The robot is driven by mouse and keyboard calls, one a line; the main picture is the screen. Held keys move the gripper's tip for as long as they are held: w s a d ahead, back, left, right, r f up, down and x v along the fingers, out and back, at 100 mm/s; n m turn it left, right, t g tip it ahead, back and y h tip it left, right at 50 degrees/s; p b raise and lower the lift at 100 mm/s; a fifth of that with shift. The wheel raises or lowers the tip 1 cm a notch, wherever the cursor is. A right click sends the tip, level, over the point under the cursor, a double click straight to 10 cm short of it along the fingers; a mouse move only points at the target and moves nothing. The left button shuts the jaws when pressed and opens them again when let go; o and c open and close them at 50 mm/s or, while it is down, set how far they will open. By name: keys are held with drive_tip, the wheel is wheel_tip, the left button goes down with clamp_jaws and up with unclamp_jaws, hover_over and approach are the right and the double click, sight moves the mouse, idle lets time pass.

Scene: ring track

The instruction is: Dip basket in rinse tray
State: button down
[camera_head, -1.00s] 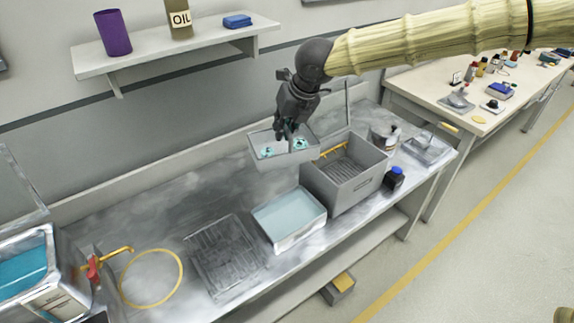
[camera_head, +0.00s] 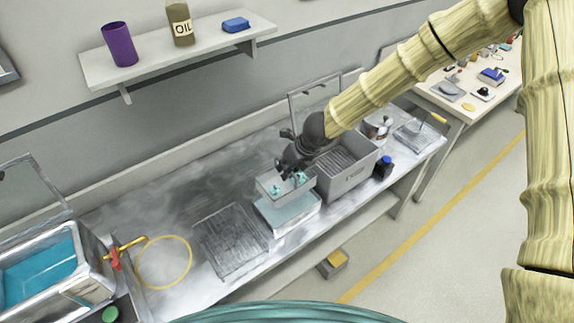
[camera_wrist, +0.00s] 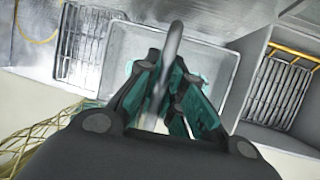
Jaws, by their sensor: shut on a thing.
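The basket (camera_head: 270,188) is a small grey box with teal pieces in it. My gripper (camera_head: 292,172) is shut on the basket's handle, a grey bar that runs between the fingers (camera_wrist: 165,75) in the wrist view. The rinse tray (camera_head: 290,220) is a pale, shallow tray with light blue liquid, on the metal bench. The basket is over the back part of the tray and hides it there. I cannot tell whether its bottom touches the liquid. In the wrist view the gripper hides much of the basket.
A grey ribbed bin (camera_head: 345,178) stands right of the tray, with a blue-capped bottle (camera_head: 383,167) beyond. A wire drying rack (camera_head: 232,242) lies left. A yellow ring (camera_head: 163,262) and a teal-filled tank (camera_head: 45,272) are farther left. Bench behind the rack is clear.

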wheel_tip(320, 180, down, 14)
drive_tip(key=b, duration=1.2)
drive_tip(key=shift+r, duration=0.25)
idle(0.5)
idle(1.9)
drive_tip(key=shift+r+p, duration=4.25)
drive_tip(key=shift+r, duration=0.15)
drive_tip(key=shift+r+p, duration=2)
drive_tip(key=shift+p, duration=0.05)
